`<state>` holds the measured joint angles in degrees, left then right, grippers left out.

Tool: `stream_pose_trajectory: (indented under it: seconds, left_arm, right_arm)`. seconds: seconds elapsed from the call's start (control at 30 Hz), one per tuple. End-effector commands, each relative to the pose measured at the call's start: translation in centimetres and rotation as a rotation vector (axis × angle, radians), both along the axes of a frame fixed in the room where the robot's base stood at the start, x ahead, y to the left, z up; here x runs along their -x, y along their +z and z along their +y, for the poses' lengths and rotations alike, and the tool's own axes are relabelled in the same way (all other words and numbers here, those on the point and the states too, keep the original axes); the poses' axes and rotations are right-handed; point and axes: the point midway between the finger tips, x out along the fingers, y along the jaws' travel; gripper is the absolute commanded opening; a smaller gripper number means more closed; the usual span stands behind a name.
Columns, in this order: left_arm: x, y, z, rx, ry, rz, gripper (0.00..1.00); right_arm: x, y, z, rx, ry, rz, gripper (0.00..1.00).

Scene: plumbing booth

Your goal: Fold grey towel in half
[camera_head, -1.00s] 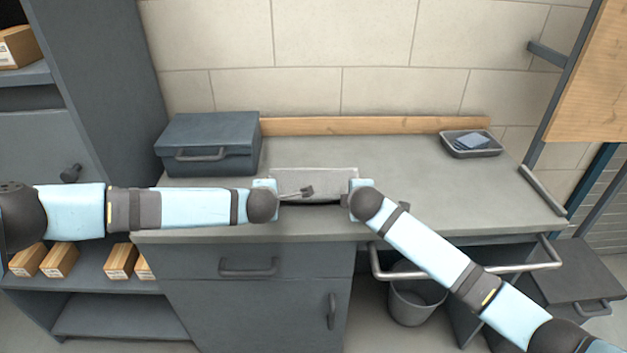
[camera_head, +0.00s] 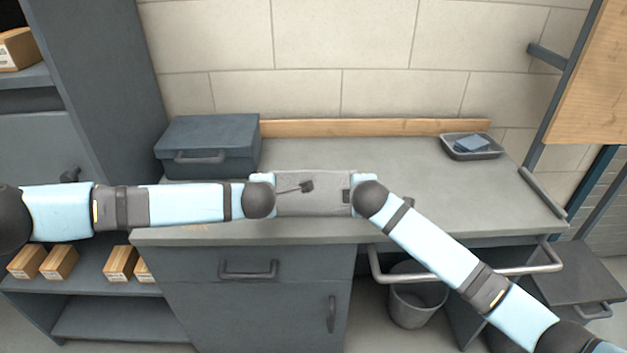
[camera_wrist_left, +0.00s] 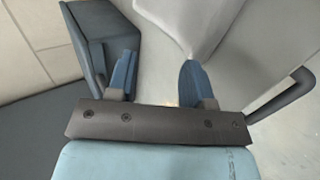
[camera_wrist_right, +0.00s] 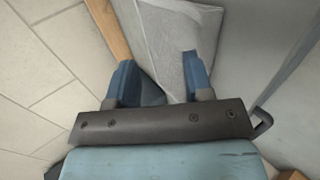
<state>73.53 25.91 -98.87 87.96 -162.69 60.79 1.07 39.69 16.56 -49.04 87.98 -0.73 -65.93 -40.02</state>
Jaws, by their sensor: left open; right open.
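The grey towel (camera_head: 320,206) lies at the front middle of the worktop, between my two wrists. It looks like a pale flat rectangle with its front edge near the counter's front edge. My left gripper (camera_wrist_left: 157,60) is open at the towel's left end; the towel (camera_wrist_left: 180,18) shows ahead of its fingers. My right gripper (camera_wrist_right: 157,58) is open at the right end, with the towel (camera_wrist_right: 175,35) ahead of and partly between its fingers. No cloth is visibly pinched. In the head view my wrists hide the towel's side edges and most of the fingers.
A small dark thin-stemmed item (camera_head: 306,187) shows over the towel; I cannot tell what it is. A dark toolbox (camera_head: 207,143) stands back left. A tray (camera_head: 490,153) with blue cloth is back right. The worktop (camera_head: 400,160) behind the towel is clear.

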Motion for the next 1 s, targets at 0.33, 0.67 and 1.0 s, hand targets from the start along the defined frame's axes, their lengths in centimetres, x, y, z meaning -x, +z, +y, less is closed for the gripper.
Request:
stream_pose_trajectory:
  seconds: [0.33, 0.67, 1.0]
  left_arm:
    - [3.6, 4.4, 0.0, 0.001, -0.002, -0.001, 0.47]
    - [4.7, 5.7, 0.0, -0.001, -0.001, 0.0, 0.47]
    - [4.6, 5.6, 0.0, 0.0, -0.001, 0.0, 0.47]
  right_arm:
    - [3.6, 4.3, 0.0, -0.001, 0.002, -0.001, 0.47]
    - [4.7, 5.6, 0.0, 0.0, 0.0, 0.001, 0.47]
    - [4.7, 5.6, 0.0, 0.001, 0.001, 0.001, 0.47]
